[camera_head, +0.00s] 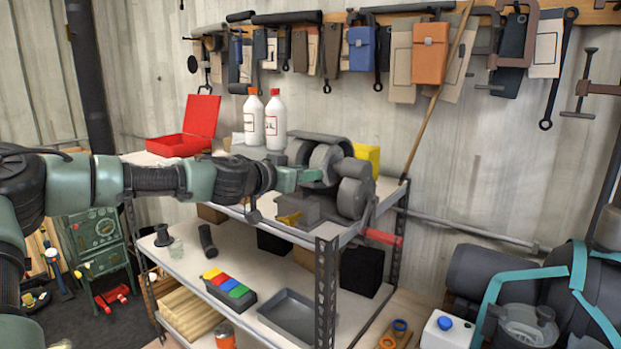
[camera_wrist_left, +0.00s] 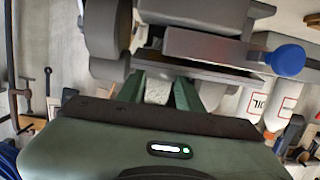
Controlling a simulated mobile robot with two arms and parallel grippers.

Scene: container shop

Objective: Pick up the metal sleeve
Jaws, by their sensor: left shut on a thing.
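My left gripper (camera_head: 300,178) reaches in from the left, at the grey bench machine (camera_head: 354,197) on the shelf top. In the left wrist view its green fingers (camera_wrist_left: 160,90) are shut on a small pale grey piece (camera_wrist_left: 158,90), which seems to be the metal sleeve. Its shape is mostly hidden between the fingers. The machine's grey body (camera_wrist_left: 200,45) is close beyond the fingertips; I cannot tell whether the piece touches it. In the head view the held piece does not show clearly. My right gripper is not in view.
Two white bottles with red caps (camera_head: 263,119) and an open red case (camera_head: 188,130) stand behind my left forearm. A yellow box (camera_head: 367,156) is behind the machine, and a red handle (camera_head: 382,237) sticks out in front. The lower shelf holds a grey tray (camera_head: 292,316).

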